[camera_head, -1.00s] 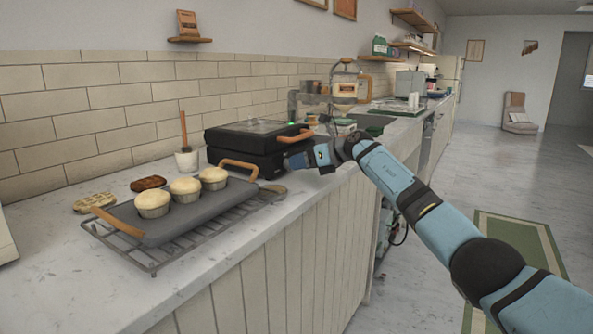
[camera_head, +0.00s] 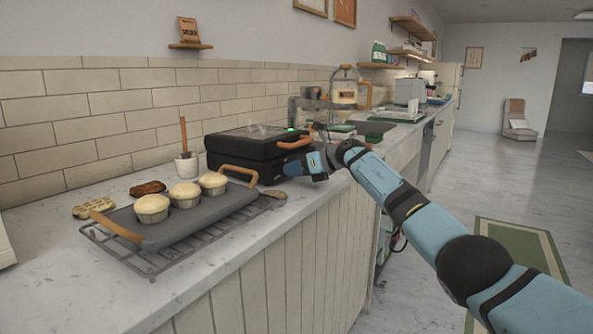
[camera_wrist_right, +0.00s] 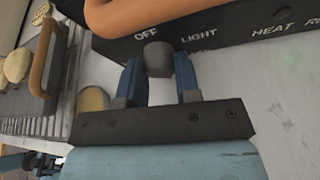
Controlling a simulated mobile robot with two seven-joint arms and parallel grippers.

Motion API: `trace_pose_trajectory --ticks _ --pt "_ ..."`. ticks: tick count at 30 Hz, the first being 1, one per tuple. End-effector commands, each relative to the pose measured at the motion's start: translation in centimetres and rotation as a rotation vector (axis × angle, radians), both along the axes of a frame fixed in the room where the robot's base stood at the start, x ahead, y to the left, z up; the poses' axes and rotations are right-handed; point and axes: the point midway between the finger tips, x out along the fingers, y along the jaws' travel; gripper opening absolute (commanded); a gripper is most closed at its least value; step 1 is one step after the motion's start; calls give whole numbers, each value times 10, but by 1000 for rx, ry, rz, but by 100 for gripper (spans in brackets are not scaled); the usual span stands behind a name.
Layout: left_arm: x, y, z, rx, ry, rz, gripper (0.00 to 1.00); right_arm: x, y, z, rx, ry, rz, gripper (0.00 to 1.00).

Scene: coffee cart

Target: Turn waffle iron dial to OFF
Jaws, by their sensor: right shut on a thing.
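The black waffle iron (camera_head: 250,150) stands shut on the counter, with an orange-brown handle (camera_head: 296,141) and a small green light on top. Its front panel (camera_wrist_right: 215,37) in the right wrist view reads OFF, LIGHT, HEAT and a cut-off word. The dark grey dial (camera_wrist_right: 158,60) sticks out below the OFF label. My right gripper (camera_wrist_right: 159,66) has its blue fingers on either side of the dial, shut on it. In the head view the right gripper (camera_head: 291,168) is at the iron's front; the dial is hidden there. The dial's pointer mark cannot be made out.
A dark tray (camera_head: 215,205) with several muffins sits on a wire rack (camera_head: 155,267) left of my right gripper. A white cup (camera_head: 186,164) stands behind. The counter's front edge (camera_head: 250,238) is clear.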

Motion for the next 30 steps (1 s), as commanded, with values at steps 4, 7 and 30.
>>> trace_pose_trajectory --ticks 4,7,30 --pt "0 0 7 -5 -12 3 42 0 0 1 -20 -24 2 7" --pt "1 1 14 -12 -26 9 42 -1 0 2 -45 -60 1 7" --pt "0 5 61 -93 -167 61 42 -3 2 0 -334 -455 3 7"
